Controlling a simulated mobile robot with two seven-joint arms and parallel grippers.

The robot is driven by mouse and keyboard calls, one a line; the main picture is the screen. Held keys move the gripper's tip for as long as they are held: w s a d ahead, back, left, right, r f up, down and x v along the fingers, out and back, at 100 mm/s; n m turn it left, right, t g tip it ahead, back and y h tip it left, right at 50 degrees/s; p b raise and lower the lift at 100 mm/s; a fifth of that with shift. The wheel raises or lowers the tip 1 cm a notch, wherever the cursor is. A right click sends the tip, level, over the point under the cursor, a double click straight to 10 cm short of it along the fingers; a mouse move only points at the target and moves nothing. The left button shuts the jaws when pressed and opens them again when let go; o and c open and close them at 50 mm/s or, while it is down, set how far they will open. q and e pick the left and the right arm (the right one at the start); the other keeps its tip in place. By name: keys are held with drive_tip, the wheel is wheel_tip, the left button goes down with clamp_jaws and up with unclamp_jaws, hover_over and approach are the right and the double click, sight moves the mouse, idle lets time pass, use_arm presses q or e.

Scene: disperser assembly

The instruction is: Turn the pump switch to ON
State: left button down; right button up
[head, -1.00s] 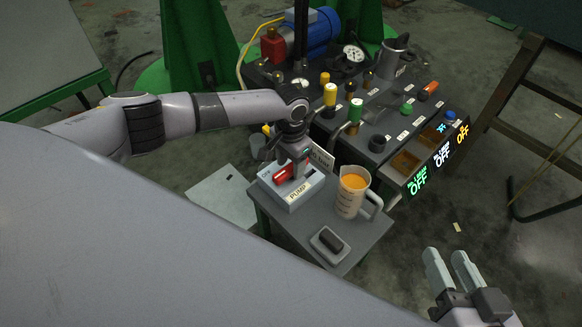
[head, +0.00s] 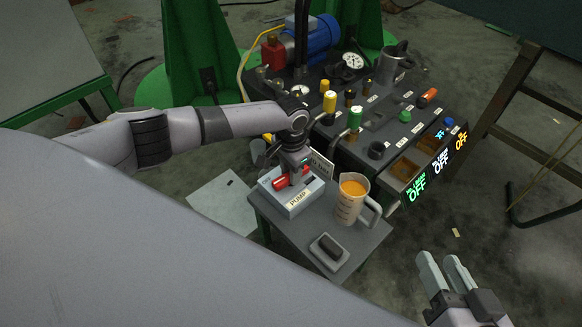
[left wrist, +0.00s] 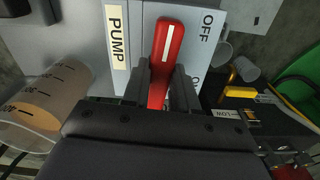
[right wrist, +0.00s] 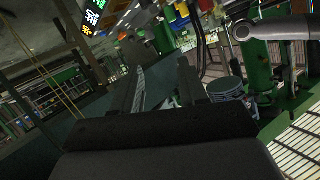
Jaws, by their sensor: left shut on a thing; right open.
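The pump switch box (head: 300,203), pale blue-grey with a PUMP label, sits on the small grey table in the head view. Its red switch handle (head: 279,183) is between the fingers of my left gripper (head: 291,181). In the left wrist view, my left gripper (left wrist: 160,88) is shut on the red handle (left wrist: 168,45), which has a white line along it. The OFF label (left wrist: 209,28) is beside the handle's far end, and a second label is mostly hidden by a finger. My right gripper (head: 443,259) is open and empty, low at the right.
A measuring jug (head: 350,205) with orange liquid stands close to the right of the switch box. A dark block on a grey plate (head: 328,252) lies at the table's front. Behind stands the machine (head: 385,150) with coloured knobs and lit OFF displays (head: 417,187).

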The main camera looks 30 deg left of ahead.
use_arm(q)
drive_tip(key=shift+s+d+r+m+p, duration=0.1)
drive_tip(key=shift+r+m+p, duration=0.05)
drive_tip(key=shift+m+p, duration=1.05)
drive_tip(key=shift+m, duration=0.8)
drive_tip(key=m, duration=0.3)
drive_tip(key=shift+f+m, duration=0.2)
drive_tip(key=shift+m, duration=0.2)
drive_tip(key=m, duration=0.4)
drive_tip(key=shift+p, duration=0.35)
drive_tip(key=shift+m, duration=2.5)
use_arm(e)
drive_tip(key=shift+s+d+r+g+h, duration=0.1)
drive_tip(key=shift+d+r+g+h, duration=0.05)
drive_tip(key=shift+r+g+h, duration=0.2)
use_arm(q)
drive_tip(key=c, duration=0.9)
unclamp_jaws()
